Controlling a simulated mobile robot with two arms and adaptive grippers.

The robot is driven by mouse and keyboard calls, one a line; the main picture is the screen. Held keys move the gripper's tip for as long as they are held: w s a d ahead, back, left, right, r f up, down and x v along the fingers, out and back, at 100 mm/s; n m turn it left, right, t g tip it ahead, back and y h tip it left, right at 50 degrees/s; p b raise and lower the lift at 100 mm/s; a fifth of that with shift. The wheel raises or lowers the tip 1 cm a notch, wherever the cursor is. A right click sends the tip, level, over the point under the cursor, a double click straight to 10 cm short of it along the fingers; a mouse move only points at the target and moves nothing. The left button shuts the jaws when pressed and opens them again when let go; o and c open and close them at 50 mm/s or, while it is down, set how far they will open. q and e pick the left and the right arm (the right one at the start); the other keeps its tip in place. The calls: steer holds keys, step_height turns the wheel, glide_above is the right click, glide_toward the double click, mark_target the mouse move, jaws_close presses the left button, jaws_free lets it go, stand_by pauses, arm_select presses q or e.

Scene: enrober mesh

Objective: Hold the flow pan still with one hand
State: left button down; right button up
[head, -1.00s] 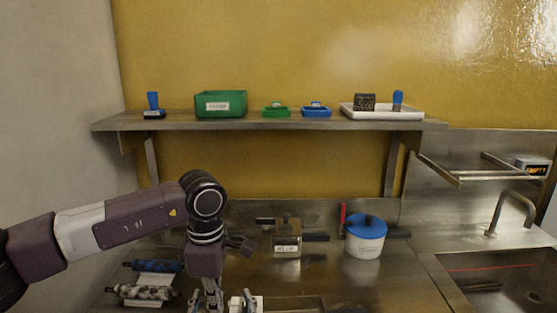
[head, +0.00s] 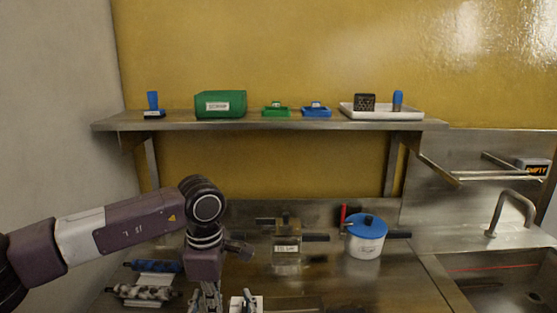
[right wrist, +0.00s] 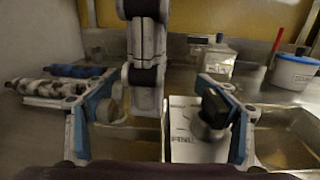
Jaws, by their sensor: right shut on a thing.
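A metal pan (right wrist: 285,137), which I take for the flow pan, lies low in the right wrist view, partly hidden by my right gripper. A white block (right wrist: 190,145) with printed letters and a black knob (right wrist: 215,106) stands between the fingers. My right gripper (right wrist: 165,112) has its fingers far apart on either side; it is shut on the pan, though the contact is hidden. My left gripper (head: 208,299) points down at the bottom of the head view, left of the white block (head: 246,303). Its fingertips are cut off.
Patterned rollers (head: 145,292) lie at the left. A labelled metal container (head: 286,245) and a white pot with a blue lid (head: 366,243) stand behind. A sink (head: 500,285) is at the right. A shelf (head: 270,125) with bins and trays hangs above.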

arm_select(q)
steer(key=shift+w+a, duration=0.15)
steer(key=shift+a, duration=0.25)
stand_by(0.3)
steer(key=shift+w+d, duration=0.15)
steer(key=shift+w, duration=0.3)
steer(key=shift+w, duration=0.8)
steer(key=shift+w, duration=0.2)
stand_by(0.3)
steer(key=shift+w+d, duration=0.1)
steer(key=shift+d, duration=0.1)
step_height(320, 180, up, 6)
stand_by(0.7)
